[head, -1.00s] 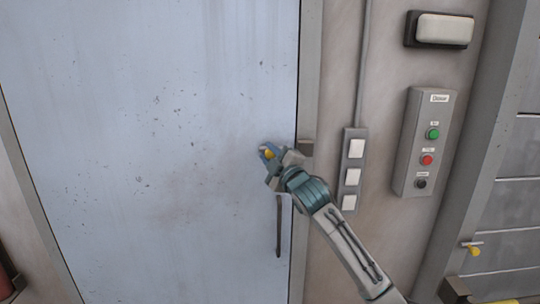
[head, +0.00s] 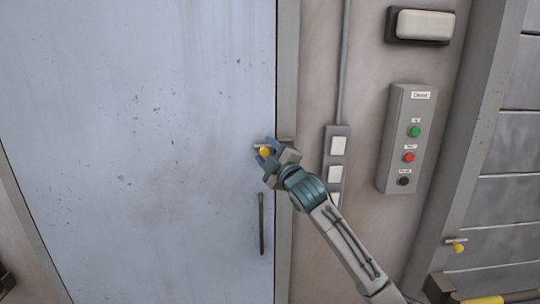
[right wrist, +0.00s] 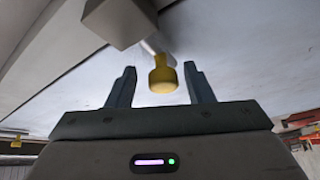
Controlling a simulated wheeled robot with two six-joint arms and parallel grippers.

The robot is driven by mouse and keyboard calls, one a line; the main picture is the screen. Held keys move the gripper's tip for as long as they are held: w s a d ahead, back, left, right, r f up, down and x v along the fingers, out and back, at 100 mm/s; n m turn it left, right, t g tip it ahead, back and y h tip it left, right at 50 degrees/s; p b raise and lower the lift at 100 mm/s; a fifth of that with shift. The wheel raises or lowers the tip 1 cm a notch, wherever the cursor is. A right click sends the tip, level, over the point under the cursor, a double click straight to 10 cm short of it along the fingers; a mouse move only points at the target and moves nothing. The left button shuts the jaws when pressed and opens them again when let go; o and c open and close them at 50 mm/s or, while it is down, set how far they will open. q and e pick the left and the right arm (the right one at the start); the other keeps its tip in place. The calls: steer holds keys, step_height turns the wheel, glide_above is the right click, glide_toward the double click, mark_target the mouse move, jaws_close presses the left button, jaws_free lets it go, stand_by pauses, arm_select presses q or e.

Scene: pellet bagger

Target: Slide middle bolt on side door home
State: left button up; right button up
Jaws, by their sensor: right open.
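The side door (head: 140,120) is a large pale blue-grey panel filling the left of the head view. The bolt's yellow knob (head: 265,152) sits near its right edge, with a short grey bar beside it. In the right wrist view the yellow knob (right wrist: 162,75) hangs from a metal rod, near a square grey block (right wrist: 118,22). My right gripper (head: 264,148) is open at the knob. In the right wrist view its fingers (right wrist: 158,88) stand one on each side of the knob, with gaps visible. The gripper partly hides the bolt in the head view. My left gripper is not in view.
A dark vertical handle (head: 262,224) is on the door below the bolt. To the right are a switch strip (head: 336,165) and a button box (head: 407,138) with green, red and black buttons. Another yellow-knobbed bolt (head: 457,247) is at the far right.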

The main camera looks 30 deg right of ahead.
steer(key=shift+s+f, duration=0.1)
steer(key=shift+s, duration=0.1)
steer(key=s+f+b, duration=0.1)
steer(key=s+b, duration=0.4)
steer(key=s, duration=0.5)
steer(key=shift+a+f+b, duration=0.35)
